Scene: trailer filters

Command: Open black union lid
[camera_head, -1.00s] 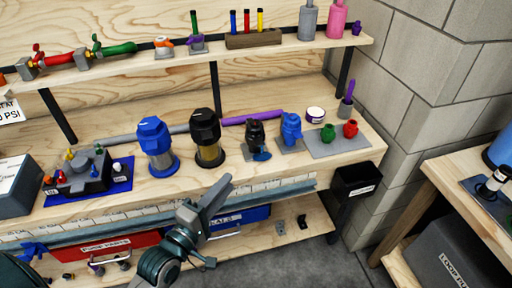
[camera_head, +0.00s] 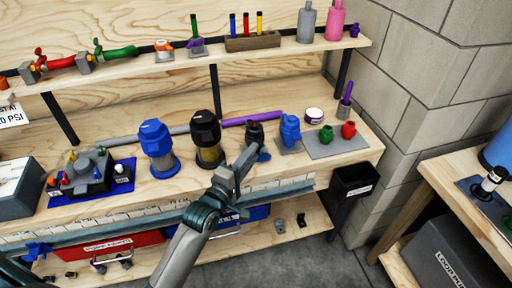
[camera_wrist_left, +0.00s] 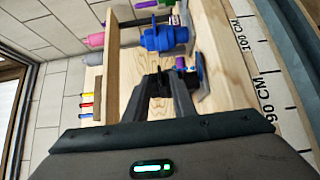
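The black union (camera_head: 254,131) stands on the bench shelf, between the tall black-capped filter (camera_head: 206,135) and the blue union (camera_head: 290,129). My left gripper (camera_head: 247,158) is just in front of it and hides its lower part. In the left wrist view the black union (camera_wrist_left: 159,84) shows just ahead of and between the fingertips of my left gripper (camera_wrist_left: 161,90). The fingers look apart; whether they touch it I cannot tell. The blue union (camera_wrist_left: 166,38) lies beyond it in that view. My right gripper is not in view.
A blue-capped filter (camera_head: 156,148) stands left of the black one. Small green (camera_head: 326,134) and red (camera_head: 348,130) fittings stand on a grey plate at right. A purple pipe (camera_head: 252,118) lies behind. A black bin (camera_head: 354,181) hangs at the bench's right end.

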